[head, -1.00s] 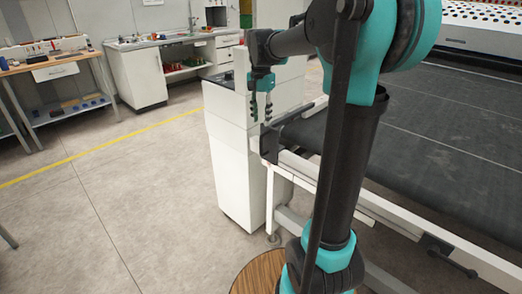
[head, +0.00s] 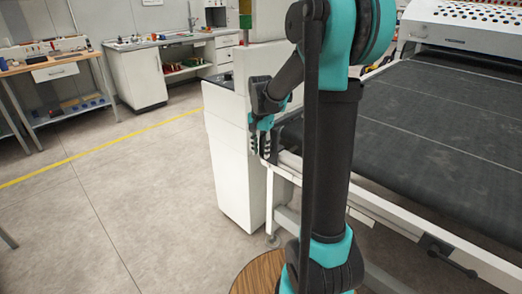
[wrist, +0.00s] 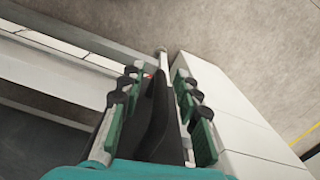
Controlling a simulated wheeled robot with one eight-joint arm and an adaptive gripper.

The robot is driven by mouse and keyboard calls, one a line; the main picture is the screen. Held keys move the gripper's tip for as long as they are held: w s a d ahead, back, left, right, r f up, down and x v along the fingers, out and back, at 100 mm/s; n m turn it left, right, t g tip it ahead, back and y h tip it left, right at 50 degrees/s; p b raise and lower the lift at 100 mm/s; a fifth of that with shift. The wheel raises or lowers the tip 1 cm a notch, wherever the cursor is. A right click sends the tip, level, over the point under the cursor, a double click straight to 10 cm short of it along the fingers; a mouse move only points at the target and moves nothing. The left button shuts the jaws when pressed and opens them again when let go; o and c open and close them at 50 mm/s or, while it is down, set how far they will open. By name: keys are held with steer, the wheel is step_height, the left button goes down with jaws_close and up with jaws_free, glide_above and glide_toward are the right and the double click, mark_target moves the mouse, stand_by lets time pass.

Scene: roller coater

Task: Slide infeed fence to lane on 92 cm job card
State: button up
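My gripper (head: 260,145) is low at the near left corner of the coater's infeed table, beside a white cabinet. In the wrist view its fingers (wrist: 160,100) point down and stand apart. A dark upright piece (wrist: 152,115) lies between them, closer to the left finger, with a gap on the right. It may be part of the infeed fence, but I cannot tell for sure. In the head view my gripper and arm hide most of that corner.
The dark infeed belt (head: 440,120) has thin pale lines and runs to the white perforated machine (head: 470,25). A white cabinet (head: 232,165) stands close to my gripper. A black handle (head: 445,255) sticks out from the table's front rail. The floor at left is clear.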

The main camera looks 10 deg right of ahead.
jaws_close()
stand_by(0.3)
steer(key=shift+s, duration=0.1)
